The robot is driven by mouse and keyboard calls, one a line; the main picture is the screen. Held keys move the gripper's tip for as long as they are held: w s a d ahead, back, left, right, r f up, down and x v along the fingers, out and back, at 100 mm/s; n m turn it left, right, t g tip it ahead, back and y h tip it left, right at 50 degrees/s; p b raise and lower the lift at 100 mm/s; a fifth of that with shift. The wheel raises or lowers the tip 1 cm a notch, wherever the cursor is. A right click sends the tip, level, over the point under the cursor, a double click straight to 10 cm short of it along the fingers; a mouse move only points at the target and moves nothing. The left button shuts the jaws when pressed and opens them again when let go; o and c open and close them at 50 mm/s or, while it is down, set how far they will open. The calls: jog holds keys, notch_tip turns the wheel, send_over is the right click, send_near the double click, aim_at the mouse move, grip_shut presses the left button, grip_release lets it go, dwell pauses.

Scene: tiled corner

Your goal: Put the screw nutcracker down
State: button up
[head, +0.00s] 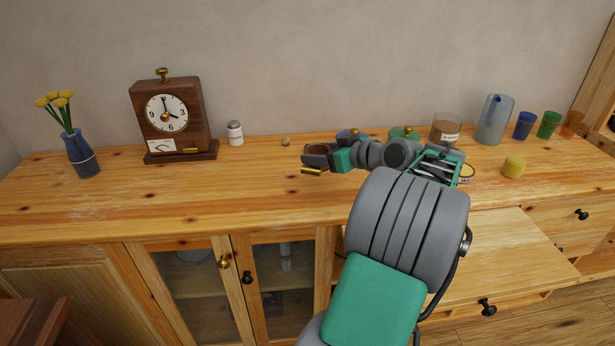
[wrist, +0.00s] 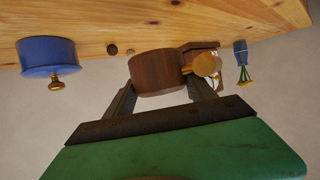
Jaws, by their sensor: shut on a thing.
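The screw nutcracker (head: 316,149) is a dark brown wooden cup with a brass screw piece sticking out of it. In the head view it is at the end of my arm, over the middle of the wooden counter (head: 240,185). My gripper (head: 325,157) is shut on it. In the wrist view the nutcracker (wrist: 157,72) sits between the two fingers of my gripper (wrist: 160,88), with its brass part beside the right finger. I cannot tell whether its base touches the counter.
A wooden clock (head: 172,115), white jar (head: 235,133) and small nut-like thing (head: 286,142) stand left of my gripper. A blue lidded pot (wrist: 47,57) is close by. A jug (head: 495,120) and cups stand right. The counter front left is clear. A drawer (head: 500,255) is open below.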

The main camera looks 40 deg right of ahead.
jog(key=w+f, duration=0.4)
jog(key=f, duration=0.1)
jog(key=shift+a+f, duration=0.15)
jog(key=shift+a, duration=0.05)
jog(key=f, duration=0.3)
jog(key=shift+w, duration=0.25)
jog(key=shift+f+b, duration=0.3)
jog(key=o, duration=1.7)
jog(key=shift+s+r, duration=0.15)
jog(key=shift+r, duration=0.1)
jog(key=v, duration=1.1)
jog(key=shift+s+r, duration=0.15)
jog(key=shift+s, duration=0.2)
